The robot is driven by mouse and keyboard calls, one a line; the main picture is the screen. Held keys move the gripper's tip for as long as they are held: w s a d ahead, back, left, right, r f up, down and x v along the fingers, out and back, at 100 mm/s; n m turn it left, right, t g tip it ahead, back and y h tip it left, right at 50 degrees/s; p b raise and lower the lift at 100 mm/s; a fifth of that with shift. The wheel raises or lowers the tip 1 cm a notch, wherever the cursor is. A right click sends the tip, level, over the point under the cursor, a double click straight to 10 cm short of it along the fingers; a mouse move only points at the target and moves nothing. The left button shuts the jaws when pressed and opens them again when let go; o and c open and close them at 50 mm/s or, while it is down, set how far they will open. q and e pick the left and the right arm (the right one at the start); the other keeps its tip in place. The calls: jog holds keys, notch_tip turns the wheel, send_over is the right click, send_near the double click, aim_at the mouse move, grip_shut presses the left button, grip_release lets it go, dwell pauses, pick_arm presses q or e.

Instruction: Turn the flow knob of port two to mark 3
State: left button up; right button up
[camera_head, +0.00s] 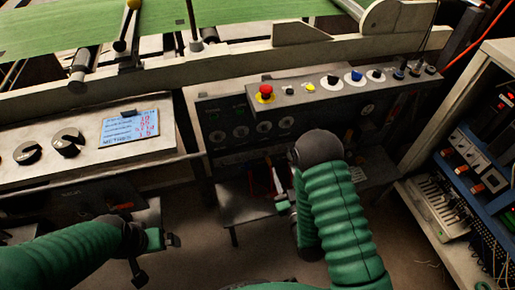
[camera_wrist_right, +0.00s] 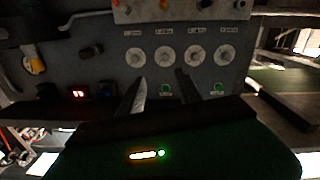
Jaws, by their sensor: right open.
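A row of several round pale dials with knobs sits on the dark front of the control box. My left gripper (camera_head: 158,255) is low at the left, away from the dials.
A red emergency button (camera_head: 265,92) and several small buttons line the box's top. A console with a lit screen (camera_head: 129,127) and two black knobs stands left. A shelf rack (camera_head: 470,170) with equipment stands right. Two green indicators (camera_wrist_right: 217,88) sit below the dials.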

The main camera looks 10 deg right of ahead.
jog(key=w, duration=0.3)
jog(key=b, duration=0.3)
send_near(265, 132)
jog(key=w, duration=0.6)
jog(key=w+d, duration=0.1)
jog(key=w, duration=0.1)
jog(key=shift+w+b, duration=0.35)
jog(key=shift+b, duration=0.05)
jog(key=shift+a+r, duration=0.1)
jog(key=shift+a, duration=0.45)
jog(key=shift+d, duration=0.3)
grip_shut()
pick_arm(q)
jog(key=x, duration=0.3)
jog(key=shift+s+a+f, duration=0.1)
jog(key=shift+s+f, duration=0.25)
jog(key=shift+f, duration=0.05)
